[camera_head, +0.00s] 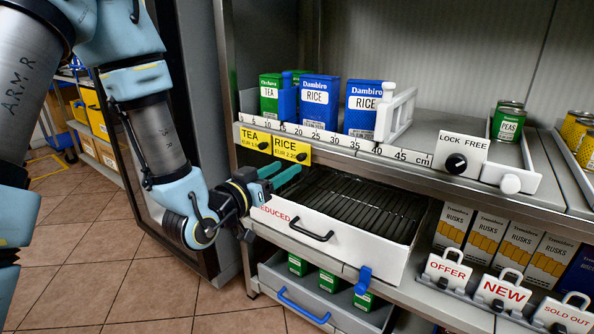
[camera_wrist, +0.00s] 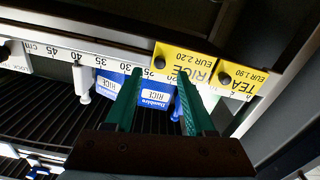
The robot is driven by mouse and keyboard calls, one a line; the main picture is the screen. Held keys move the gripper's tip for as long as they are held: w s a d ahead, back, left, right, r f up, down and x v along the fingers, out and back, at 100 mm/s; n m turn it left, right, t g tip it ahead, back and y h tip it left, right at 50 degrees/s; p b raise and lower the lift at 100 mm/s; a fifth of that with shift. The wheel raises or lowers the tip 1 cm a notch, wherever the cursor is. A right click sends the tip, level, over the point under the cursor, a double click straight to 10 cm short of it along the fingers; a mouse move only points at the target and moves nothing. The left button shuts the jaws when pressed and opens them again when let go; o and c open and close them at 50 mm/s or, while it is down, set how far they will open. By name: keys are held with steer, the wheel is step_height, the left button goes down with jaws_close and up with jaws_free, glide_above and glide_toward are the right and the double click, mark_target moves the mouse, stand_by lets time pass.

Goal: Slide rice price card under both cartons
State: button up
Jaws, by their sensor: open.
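The yellow RICE price card (camera_head: 292,150), with a black knob, hangs on the shelf's front scale strip. It sits mostly left of the left blue rice carton (camera_head: 319,101), its right end just reaching below that carton's left edge. The right rice carton (camera_head: 362,109) stands farther right, with a gap between. In the wrist view, upside down, the RICE card (camera_wrist: 192,62) lies beyond my fingertips, and both cartons show below the strip. My gripper (camera_head: 288,176) is open and empty, with green fingers, below and in front of the card. It also shows in the wrist view (camera_wrist: 159,73).
The yellow TEA card (camera_head: 255,139) adjoins the RICE card on the left. A blue divider (camera_head: 287,103) separates tea from rice. A white slotted divider (camera_head: 398,113) stands right of the cartons. The LOCK FREE knob (camera_head: 456,163) is farther right. A REDUCED drawer (camera_head: 345,243) juts out below.

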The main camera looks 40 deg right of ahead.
mark_target(299, 159)
steer(key=x, duration=0.6)
steer(key=shift+r, duration=0.1)
steer(key=shift+c, duration=0.2)
jaws_close()
stand_by(1.1)
